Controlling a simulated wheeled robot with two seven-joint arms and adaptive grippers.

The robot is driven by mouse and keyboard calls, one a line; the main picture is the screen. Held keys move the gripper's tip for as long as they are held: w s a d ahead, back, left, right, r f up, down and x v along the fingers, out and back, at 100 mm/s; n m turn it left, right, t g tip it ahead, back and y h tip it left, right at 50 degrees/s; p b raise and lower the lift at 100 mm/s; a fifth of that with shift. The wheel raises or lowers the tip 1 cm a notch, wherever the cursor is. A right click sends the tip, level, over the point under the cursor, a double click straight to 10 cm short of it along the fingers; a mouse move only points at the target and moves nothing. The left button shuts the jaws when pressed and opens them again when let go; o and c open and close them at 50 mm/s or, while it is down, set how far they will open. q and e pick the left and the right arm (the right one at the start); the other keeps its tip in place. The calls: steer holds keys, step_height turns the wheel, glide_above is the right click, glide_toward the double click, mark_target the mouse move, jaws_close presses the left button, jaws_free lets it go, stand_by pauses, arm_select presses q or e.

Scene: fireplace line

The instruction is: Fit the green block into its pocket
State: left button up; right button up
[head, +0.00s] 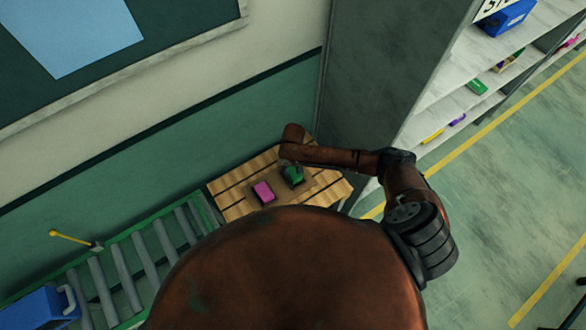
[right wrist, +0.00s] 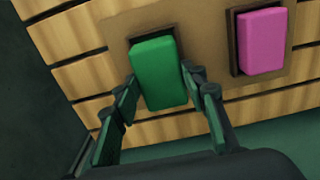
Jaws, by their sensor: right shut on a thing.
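The green block (right wrist: 158,74) is between the fingers of my right gripper (right wrist: 164,98), which is shut on it. In the right wrist view the block is over a dark pocket (right wrist: 140,37) in a tan board (right wrist: 205,40). The pocket's edge shows beyond the block's far end; whether the block's lower end is inside it, I cannot tell. In the head view the green block (head: 293,175) is on the right part of the board, under my right arm, and the right gripper's fingers are hard to make out. My left gripper is not in view.
A pink block (right wrist: 262,41) sits in the neighbouring pocket. The board lies on a slatted wooden table (head: 232,197) against the wall. A shelf unit (head: 440,105) stands at right.

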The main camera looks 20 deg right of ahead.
mark_target(293, 170)
steer(key=shift+f+b, duration=0.55)
steer(key=shift+f, duration=1)
steer(key=o, duration=1.5)
step_height(293, 170, up, 5)
steer(key=p, duration=0.5)
steer(key=shift+r+p, duration=0.1)
steer(key=shift+p, duration=0.3)
step_height(293, 170, up, 12)
